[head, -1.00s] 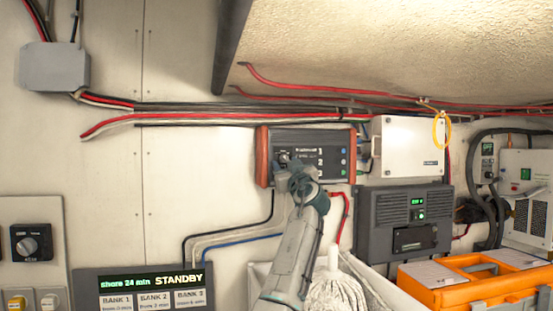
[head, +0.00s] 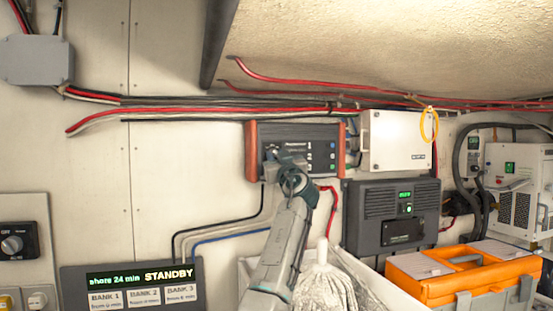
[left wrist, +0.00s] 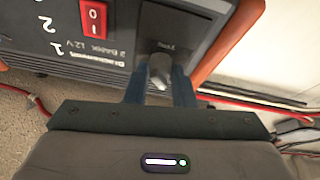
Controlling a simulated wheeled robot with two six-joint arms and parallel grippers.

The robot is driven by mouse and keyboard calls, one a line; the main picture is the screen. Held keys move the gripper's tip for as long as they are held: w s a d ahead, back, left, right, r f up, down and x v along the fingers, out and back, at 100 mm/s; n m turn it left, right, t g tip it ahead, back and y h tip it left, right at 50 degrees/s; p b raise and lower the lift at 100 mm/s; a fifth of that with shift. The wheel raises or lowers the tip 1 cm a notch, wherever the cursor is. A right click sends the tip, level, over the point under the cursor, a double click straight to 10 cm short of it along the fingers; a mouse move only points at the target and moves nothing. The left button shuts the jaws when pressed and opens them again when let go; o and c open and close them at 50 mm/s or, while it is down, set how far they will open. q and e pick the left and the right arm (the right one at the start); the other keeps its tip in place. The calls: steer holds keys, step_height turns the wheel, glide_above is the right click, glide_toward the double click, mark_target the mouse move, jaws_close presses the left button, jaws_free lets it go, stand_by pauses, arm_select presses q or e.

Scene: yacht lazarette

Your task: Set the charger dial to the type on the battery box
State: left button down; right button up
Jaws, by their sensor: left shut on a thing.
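The charger (head: 325,142) is a dark panel with orange-red side ends, mounted on the wall in the middle of the head view. My left gripper (head: 272,155) is at the left part of its face and hides the dial there. In the left wrist view the charger face (left wrist: 85,70) appears upside down. Its grey dial (left wrist: 160,68) sits between my left gripper's fingertips (left wrist: 160,88), which are shut on it. The dial's small markings are too blurred to read. An orange-topped box (head: 408,287), perhaps the battery box, stands at lower right; its labels are unreadable. My right gripper is not in view.
A red rocker switch (left wrist: 94,16) is beside the dial. A white box (head: 395,140) and a dark grey unit (head: 372,205) are right of the charger. A mop head (head: 318,285) stands below. A STANDBY display (head: 140,277) is at lower left.

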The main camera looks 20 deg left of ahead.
arm_select(q)
steer(key=shift+m, duration=0.3)
steer(key=shift+s+a+m+t+h+b, duration=0.1)
steer(key=shift+m+t+h+b, duration=0.25)
steer(key=shift+m+h, duration=0.45)
steer(key=m, duration=0.2)
steer(key=shift+r+m+t+h, duration=0.1)
steer(key=shift+m+t+h, duration=0.2)
steer(key=shift+t+h, duration=0.1)
steer(key=m, duration=0.1)
steer(key=m+h+p, duration=0.1)
steer(key=m, duration=0.1)
steer(key=shift+s+a+r+h, duration=0.1)
steer(key=shift+r+h, duration=0.05)
steer(key=shift+h, duration=0.15)
steer(key=shift+m+t+h+p, duration=0.25)
steer(key=shift+m+h+p, duration=0.6)
steer(key=shift+m, duration=1.25)
steer(key=c, duration=1.2)
jaws_free()
steer(key=shift+c, duration=0.2)
steer(key=shift+h, duration=0.25)
